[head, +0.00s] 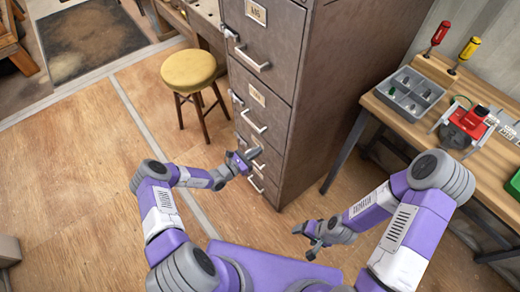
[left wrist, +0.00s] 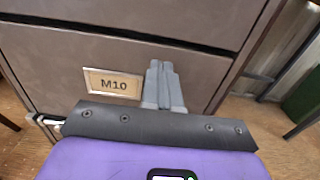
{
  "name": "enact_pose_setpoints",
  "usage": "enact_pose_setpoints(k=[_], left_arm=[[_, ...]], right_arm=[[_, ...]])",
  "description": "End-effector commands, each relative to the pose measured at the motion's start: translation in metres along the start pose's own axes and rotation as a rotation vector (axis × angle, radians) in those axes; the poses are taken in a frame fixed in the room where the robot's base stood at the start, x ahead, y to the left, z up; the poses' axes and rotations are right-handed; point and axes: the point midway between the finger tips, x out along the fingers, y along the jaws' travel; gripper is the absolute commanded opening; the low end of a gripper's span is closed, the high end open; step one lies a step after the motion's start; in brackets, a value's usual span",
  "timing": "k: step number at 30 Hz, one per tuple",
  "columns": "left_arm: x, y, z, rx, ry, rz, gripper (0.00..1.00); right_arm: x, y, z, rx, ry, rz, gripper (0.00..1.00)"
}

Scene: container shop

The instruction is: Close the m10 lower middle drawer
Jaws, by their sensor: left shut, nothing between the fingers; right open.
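The M10 drawer (left wrist: 50,65) is a brown-grey metal front with a framed M10 label (left wrist: 112,84) in the left wrist view. A dark gap runs along its top edge. I cannot tell whether it is fully flush. My left gripper (left wrist: 164,72) is shut and empty, its fingertips at the drawer front just right of the label. In the head view the left gripper (head: 245,160) is at the lower part of the filing cabinet (head: 335,90) and partly hides the drawer there. My right gripper (head: 311,242) is open and empty, over the floor in front of the cabinet.
A stool with a yellow seat (head: 189,70) stands left of the cabinet. A wooden workbench (head: 400,122) on the right holds a grey tray (head: 409,95), screwdrivers and a red device (head: 468,121). The floor (head: 100,200) to the left is clear.

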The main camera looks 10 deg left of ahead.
Motion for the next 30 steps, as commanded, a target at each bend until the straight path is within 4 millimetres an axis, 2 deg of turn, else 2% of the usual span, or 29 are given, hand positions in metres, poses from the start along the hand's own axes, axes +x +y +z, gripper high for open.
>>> enact_pose_setpoints(k=[3, 6, 13, 18, 26, 29, 30], left_arm=[[-0.031, 0.003, 0.002, -0.002, 0.004, 0.003, 0.0], [-0.054, 0.002, 0.002, -0.001, 0.003, 0.001, 0.0], [-0.093, 0.001, 0.0, -0.001, 0.004, 0.0, 0.0], [-0.104, 0.001, 0.0, -0.001, 0.002, -0.003, 0.0], [-0.105, 0.0, -0.001, 0.0, 0.004, -0.007, 0.0], [-0.1, -0.016, -0.001, 0.01, 0.03, -0.068, 0.0], [-0.096, -0.029, -0.001, 0.019, 0.053, -0.12, 0.0]], right_arm=[[-0.009, -0.003, 0.001, 0.0, -0.001, 0.0, 0.77], [-0.013, -0.005, 0.001, 0.0, -0.001, 0.0, 0.77], [-0.018, -0.007, 0.001, 0.0, 0.0, 0.0, 0.77], [-0.019, -0.007, 0.001, 0.0, -0.001, 0.0, 0.77], [-0.019, -0.007, 0.001, 0.0, -0.001, 0.0, 0.77], [-0.019, -0.007, 0.001, 0.0, -0.001, 0.0, 0.77], [-0.019, -0.007, 0.001, 0.0, -0.001, 0.0, 0.77]])
